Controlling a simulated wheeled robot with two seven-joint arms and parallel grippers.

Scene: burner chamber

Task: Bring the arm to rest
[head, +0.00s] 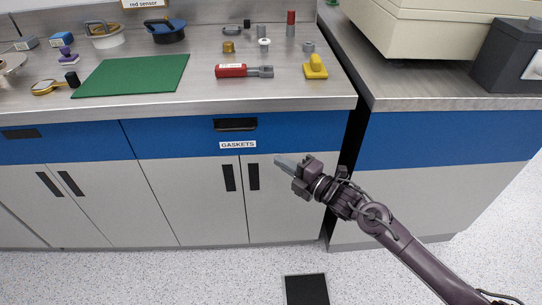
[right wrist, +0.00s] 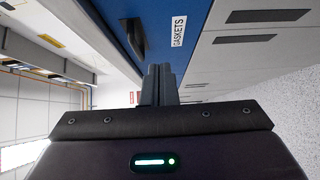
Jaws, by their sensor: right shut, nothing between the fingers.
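My right arm comes in from the lower right of the head view. Its gripper (head: 287,163) is shut and empty, in front of the lower cabinet doors and below the worktop edge. The shut fingers (right wrist: 159,80) also show in the right wrist view, pointing toward the blue drawer front (right wrist: 170,30) with the "GASKETS" label. I see no contact between gripper and cabinet. My left gripper is in neither view.
The metal worktop (head: 200,100) holds a green mat (head: 132,75), a red-handled tool (head: 243,71), a yellow item (head: 315,67) and several small parts. A second counter (head: 400,90) with a beige machine (head: 430,22) stands at right. The floor (head: 180,275) in front is mostly clear.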

